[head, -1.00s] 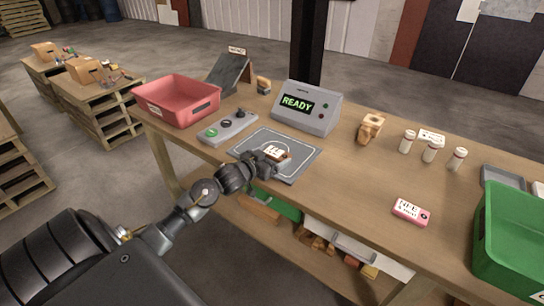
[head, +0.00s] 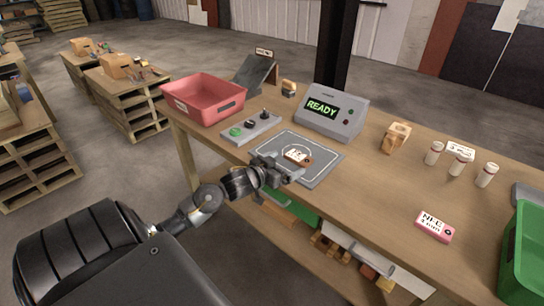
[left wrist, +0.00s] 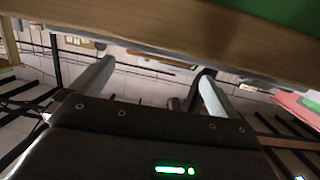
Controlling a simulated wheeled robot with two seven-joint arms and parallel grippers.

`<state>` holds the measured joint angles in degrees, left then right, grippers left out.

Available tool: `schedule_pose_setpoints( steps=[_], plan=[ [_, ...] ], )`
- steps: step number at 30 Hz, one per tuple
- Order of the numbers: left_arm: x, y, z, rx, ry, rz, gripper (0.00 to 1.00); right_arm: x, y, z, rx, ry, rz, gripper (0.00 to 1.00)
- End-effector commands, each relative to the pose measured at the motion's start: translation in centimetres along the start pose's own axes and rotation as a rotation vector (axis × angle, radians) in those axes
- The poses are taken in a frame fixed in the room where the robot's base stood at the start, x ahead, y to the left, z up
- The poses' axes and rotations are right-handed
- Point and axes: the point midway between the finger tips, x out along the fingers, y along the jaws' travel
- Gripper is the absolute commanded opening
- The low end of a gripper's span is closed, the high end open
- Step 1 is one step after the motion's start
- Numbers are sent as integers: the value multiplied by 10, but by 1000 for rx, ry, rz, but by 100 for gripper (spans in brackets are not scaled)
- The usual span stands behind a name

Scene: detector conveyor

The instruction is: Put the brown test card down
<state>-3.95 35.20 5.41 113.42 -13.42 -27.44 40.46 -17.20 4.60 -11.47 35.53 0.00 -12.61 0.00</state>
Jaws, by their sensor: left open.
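The brown test card (head: 297,157), with a white label on its face, lies on the grey mat (head: 322,171) with the white outline. My left gripper (head: 284,170) is at the front edge of the mat, just short of the card. It is open, and the card looks free of it. In the left wrist view the two fingers (left wrist: 150,92) stand wide apart with nothing between them, and the card is not seen there. My right gripper is not in view.
A box with a READY display (head: 334,111) stands behind the mat. A button panel (head: 251,128) and a red bin (head: 204,99) are to its left. A pink-and-white card (head: 434,227), white bottles (head: 460,163) and a green bin (head: 523,255) are to the right.

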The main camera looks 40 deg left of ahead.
Motion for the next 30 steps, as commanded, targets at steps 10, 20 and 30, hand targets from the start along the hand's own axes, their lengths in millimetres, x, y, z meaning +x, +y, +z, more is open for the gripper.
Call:
schedule_pose_setpoints(
  steps=[10,20,30],
  plan=[
    [-61,0,1,1,-1,0,100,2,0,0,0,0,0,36],
    [-71,0,-1,1,1,0,100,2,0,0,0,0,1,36],
    [-70,0,0,1,0,1,100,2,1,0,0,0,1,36]
  ],
)
